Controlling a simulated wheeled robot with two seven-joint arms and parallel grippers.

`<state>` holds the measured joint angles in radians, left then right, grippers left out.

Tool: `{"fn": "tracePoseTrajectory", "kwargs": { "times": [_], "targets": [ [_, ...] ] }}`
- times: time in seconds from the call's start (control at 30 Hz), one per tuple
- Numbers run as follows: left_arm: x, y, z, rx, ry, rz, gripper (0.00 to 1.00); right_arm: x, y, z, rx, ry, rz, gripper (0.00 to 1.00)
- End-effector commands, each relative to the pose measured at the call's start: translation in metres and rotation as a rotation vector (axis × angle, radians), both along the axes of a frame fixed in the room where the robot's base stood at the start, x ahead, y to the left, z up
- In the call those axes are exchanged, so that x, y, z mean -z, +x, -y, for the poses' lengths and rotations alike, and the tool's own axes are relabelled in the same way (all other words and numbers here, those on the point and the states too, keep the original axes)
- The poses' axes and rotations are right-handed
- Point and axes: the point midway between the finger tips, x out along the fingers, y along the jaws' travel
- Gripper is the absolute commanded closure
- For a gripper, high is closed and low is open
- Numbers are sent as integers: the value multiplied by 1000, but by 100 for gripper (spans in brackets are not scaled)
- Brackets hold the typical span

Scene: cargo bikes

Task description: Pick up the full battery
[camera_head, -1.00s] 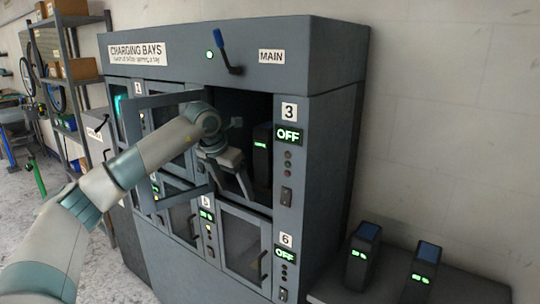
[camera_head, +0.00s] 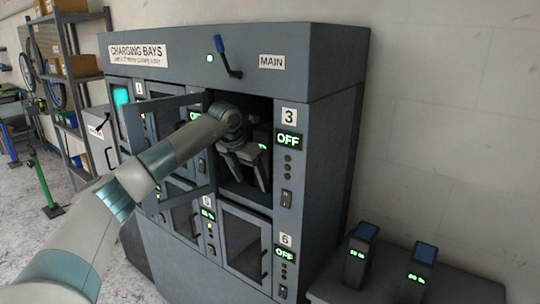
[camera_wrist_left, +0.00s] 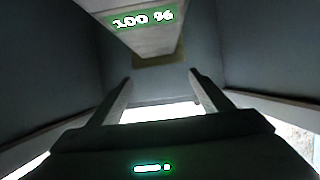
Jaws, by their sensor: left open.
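A dark battery (camera_head: 263,137) stands inside the open upper bay marked 3, partly hidden behind my left gripper. In the left wrist view the battery (camera_wrist_left: 145,38) hangs into the top of the picture, and its green display reads 100 %. My left gripper (camera_head: 251,187) is inside the bay's opening, in front of the battery. Its two fingers also show in the left wrist view (camera_wrist_left: 160,88), spread apart with nothing between them. I cannot tell how far the fingers are from the battery. My right gripper is not in view.
The bay door (camera_head: 170,106) stands swung open to the left, beside my left arm. The charging cabinet (camera_head: 335,150) has other closed doors and a main lever (camera_head: 226,58). Two more batteries (camera_head: 360,256) (camera_head: 417,270) with green lights stand on a low bench at right.

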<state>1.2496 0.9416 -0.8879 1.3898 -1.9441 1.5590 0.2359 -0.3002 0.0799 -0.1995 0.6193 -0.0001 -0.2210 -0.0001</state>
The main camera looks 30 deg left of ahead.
Motion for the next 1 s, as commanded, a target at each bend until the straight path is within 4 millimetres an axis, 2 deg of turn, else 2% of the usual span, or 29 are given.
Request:
{"fn": "tracePoseTrajectory", "kwargs": {
  "times": [0.27,0.7,1.0],
  "targets": [
    [-2,5,1,1,-2,0,27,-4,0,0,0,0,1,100],
    [-3,50,5,1,-2,-1,27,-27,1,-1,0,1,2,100],
    [11,52,4,1,0,0,27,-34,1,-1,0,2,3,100]
  ]
}}
